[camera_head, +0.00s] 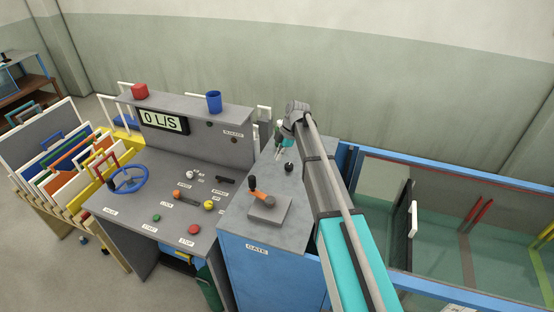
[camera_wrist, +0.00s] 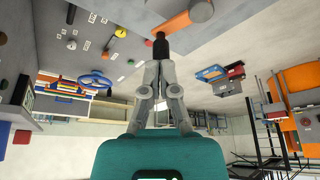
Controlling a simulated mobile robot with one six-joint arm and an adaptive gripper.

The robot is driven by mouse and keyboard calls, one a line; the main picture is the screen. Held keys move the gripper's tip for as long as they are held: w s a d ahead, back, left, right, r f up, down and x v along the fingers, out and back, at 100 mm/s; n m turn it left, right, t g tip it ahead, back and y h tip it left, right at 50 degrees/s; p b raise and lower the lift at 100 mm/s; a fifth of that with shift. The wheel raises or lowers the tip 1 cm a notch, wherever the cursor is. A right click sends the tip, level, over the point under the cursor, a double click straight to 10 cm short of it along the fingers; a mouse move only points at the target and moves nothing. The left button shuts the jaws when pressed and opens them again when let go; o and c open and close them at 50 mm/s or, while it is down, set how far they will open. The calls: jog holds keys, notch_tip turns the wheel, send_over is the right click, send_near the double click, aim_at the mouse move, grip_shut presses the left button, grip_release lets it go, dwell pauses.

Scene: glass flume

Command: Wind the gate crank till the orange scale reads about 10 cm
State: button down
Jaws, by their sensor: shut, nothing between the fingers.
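The gate crank (camera_head: 262,197) has an orange arm and a black upright handle, on a grey plate on top of the blue gate cabinet (camera_head: 270,272). In the wrist view its black handle (camera_wrist: 160,46) appears just beyond my fingertips, with the orange arm (camera_wrist: 190,17) behind it. My gripper (camera_head: 278,155) is above the back of the cabinet, apart from the crank. In the wrist view my gripper (camera_wrist: 159,64) has its fingers together, with nothing between them. I cannot make out an orange scale or its reading.
A desk (camera_head: 150,215) with a blue handwheel (camera_head: 128,180), buttons and levers stands at left. A black ball knob (camera_head: 289,167) is on the cabinet behind the crank. The blue-railed glass flume (camera_head: 450,215) is at right. Above the cabinet's front there is free room.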

jog(key=b+x, duration=0.8)
jog(key=x, duration=0.1)
jog(key=shift+s+a+f, duration=0.1)
jog(key=shift+a+f, duration=0.1)
jog(key=shift+f, duration=0.05)
jog(key=shift+s+a+r, duration=0.1)
jog(key=shift+s+a, duration=0.1)
jog(key=shift+a, duration=0.3)
jog(key=shift+s+a+r, duration=0.1)
jog(key=shift+s+a, duration=0.15)
jog(key=shift+a, duration=0.25)
jog(key=shift+s+a, duration=0.25)
jog(key=shift+a, duration=0.45)
jog(key=shift+s+a, duration=0.35)
jog(key=shift+a, duration=0.3)
jog(key=shift+d, duration=0.1)
